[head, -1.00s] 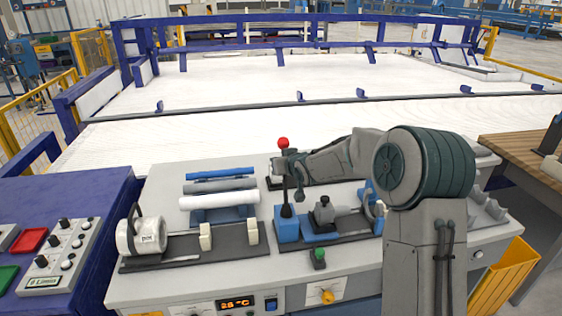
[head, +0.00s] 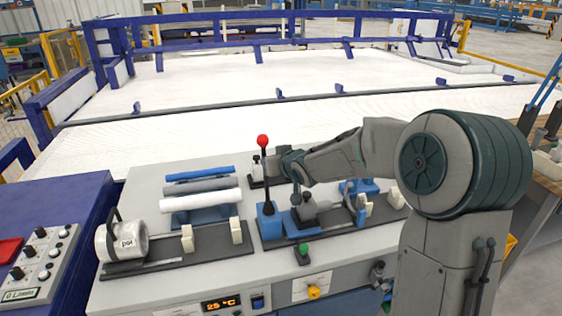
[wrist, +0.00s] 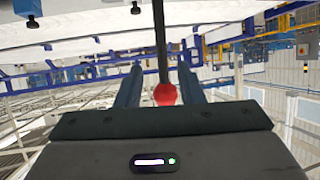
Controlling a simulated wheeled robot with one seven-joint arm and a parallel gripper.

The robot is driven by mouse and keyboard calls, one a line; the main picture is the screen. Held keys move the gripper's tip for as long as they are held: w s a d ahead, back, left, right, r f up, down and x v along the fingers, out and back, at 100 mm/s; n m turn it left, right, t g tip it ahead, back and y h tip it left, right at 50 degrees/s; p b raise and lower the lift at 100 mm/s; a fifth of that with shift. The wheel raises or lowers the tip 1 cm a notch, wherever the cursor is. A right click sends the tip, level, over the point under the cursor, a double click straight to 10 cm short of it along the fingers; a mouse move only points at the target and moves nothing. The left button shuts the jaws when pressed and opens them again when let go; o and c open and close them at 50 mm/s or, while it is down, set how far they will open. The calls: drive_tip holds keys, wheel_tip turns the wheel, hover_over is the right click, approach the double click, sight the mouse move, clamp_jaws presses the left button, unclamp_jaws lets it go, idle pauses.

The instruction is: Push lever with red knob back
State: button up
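The lever is a thin dark rod (head: 265,180) with a red knob (head: 263,141) on top. It stands nearly upright from a blue base (head: 270,222) on the bench. My gripper (head: 270,164) is at the upper part of the rod, just below the knob in the head view. In the wrist view my gripper (wrist: 160,88) is open, with one finger on each side of the lever. The red knob (wrist: 165,94) shows between the fingers, closer to the right one. I cannot tell whether a finger touches it.
Blue, grey and white pipes (head: 200,187) lie on a rack to the left. A white roll (head: 122,241) sits on a dark rail at the front left. A small green-topped switch (head: 303,252) stands in front of the lever. A grey clamp-like device (head: 307,208) stands right of it.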

drive_tip(key=p+v, duration=0.1)
drive_tip(key=v, duration=0.4)
idle(0.3)
drive_tip(key=s+d+f+m+g+h, duration=0.1)
drive_tip(key=s+d+m+g+h, duration=0.15)
drive_tip(key=s+d, duration=0.5)
drive_tip(key=s+d+m+g+h, duration=0.15)
drive_tip(key=s+d+h, duration=0.25)
drive_tip(key=s, duration=0.6)
drive_tip(key=s+d+f+g+y, duration=0.1)
drive_tip(key=s+g, duration=0.3)
drive_tip(key=s, duration=1.2)
drive_tip(key=shift+s+f+g, duration=0.25)
drive_tip(key=shift+f+g, duration=0.15)
drive_tip(key=shift+f, duration=0.05)
drive_tip(key=shift+d, duration=0.1)
